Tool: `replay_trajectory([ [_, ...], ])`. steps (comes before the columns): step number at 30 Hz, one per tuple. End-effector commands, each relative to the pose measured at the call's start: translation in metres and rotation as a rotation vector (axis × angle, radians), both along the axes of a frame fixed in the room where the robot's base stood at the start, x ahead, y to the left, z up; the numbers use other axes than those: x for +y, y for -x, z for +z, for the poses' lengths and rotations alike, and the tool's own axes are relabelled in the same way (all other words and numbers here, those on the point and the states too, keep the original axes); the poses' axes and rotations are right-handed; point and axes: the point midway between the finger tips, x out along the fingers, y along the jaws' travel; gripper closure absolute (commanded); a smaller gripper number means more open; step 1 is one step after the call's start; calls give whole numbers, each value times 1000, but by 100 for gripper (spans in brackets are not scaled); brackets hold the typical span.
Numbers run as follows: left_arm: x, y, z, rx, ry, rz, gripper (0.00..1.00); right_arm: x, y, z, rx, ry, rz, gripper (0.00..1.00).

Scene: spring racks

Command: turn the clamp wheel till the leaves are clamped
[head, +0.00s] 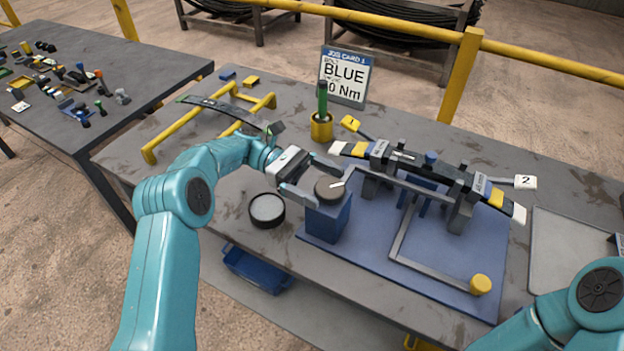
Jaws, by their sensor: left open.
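The clamp wheel (329,190) is a dark grey round knob with a white mark, on top of a blue block (325,220). My left gripper (331,187) is open, with one finger on each side of the wheel; whether the fingers touch it I cannot tell. The leaves (457,186) lie as a dark stack with white and yellow ends across the grey supports of a blue fixture plate (372,257). My right gripper is out of view; only part of my right arm shows at the lower right.
A yellow cup (321,127) holding a green-handled tool stands behind the wheel, before a job card (345,76) reading BLUE. A round dark-rimmed dish (267,209) sits left of the block. A grey bar with a yellow knob (480,284) lies over the plate. A yellow rack (190,127) stands at back left.

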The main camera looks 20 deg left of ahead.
Motion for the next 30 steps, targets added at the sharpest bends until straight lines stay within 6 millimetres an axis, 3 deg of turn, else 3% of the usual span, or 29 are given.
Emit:
replay_trajectory([
  [4, 26, -8, -3, -2, -1, 2, 6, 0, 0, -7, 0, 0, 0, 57],
  [10, 43, -13, -1, -1, 0, 1, 6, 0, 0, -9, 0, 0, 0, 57],
  [30, 46, -14, 0, 0, 0, 0, 6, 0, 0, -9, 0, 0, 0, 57],
])
